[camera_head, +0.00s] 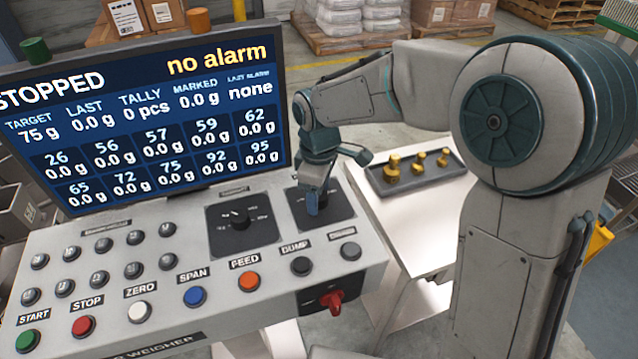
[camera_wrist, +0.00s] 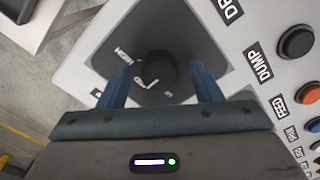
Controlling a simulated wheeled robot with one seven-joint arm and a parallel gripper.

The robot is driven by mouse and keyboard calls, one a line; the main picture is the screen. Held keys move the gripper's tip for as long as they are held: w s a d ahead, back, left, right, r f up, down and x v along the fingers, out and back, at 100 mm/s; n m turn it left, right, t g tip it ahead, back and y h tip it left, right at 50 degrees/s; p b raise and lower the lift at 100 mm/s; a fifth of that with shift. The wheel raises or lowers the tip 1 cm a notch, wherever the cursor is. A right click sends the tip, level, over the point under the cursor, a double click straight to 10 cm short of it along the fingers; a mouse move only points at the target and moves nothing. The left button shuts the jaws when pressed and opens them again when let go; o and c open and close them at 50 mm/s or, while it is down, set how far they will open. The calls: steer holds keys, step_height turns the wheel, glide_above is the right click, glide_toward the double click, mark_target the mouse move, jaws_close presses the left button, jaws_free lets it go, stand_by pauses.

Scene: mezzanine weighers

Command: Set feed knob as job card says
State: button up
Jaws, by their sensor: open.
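A black dial knob (camera_wrist: 157,70) sits on a dark square plate on the weigher panel. Small pale lettering lies on its left side, one word looking like HIGH; its setting is not clear. My gripper (camera_wrist: 160,76) is open, with one blue finger on each side of this knob; contact cannot be told. In the head view my gripper (camera_head: 315,200) comes down over the right-hand dial plate (camera_head: 338,208) and hides most of its knob. A second black knob (camera_head: 238,221) stands on the left dial plate. Neither dial's title is readable. I see no job card.
The screen (camera_head: 145,110) reads STOPPED, no alarm, target 75 g. Several push buttons, including orange FEED (camera_head: 249,281) and black DUMP (camera_head: 302,266), line the panel front. A red switch (camera_head: 331,301) juts below. A tray (camera_head: 405,182) with brass weights stands right.

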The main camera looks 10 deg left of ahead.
step_height(320, 180, up, 14)
steer(key=shift+b, duration=0.35)
steer(key=shift+f, duration=0.1)
steer(key=s+d+f+m+t, duration=0.1)
steer(key=s+d+m, duration=0.3)
steer(key=d, duration=0.4)
steer(key=s+d+f+m+t, duration=0.1)
steer(key=s+d+f+m, duration=0.2)
steer(key=s+d+m, duration=0.2)
steer(key=s+d+f+m+t, duration=0.1)
steer(key=s+d+m, duration=0.4)
steer(key=d, duration=0.8)
steer(key=f+m, duration=0.1)
steer(key=m, duration=0.1)
steer(key=shift+d+f+m, duration=0.15)
steer(key=shift+f+m, duration=0.25)
steer(key=c, duration=0.5)
steer(key=shift+a, duration=0.2)
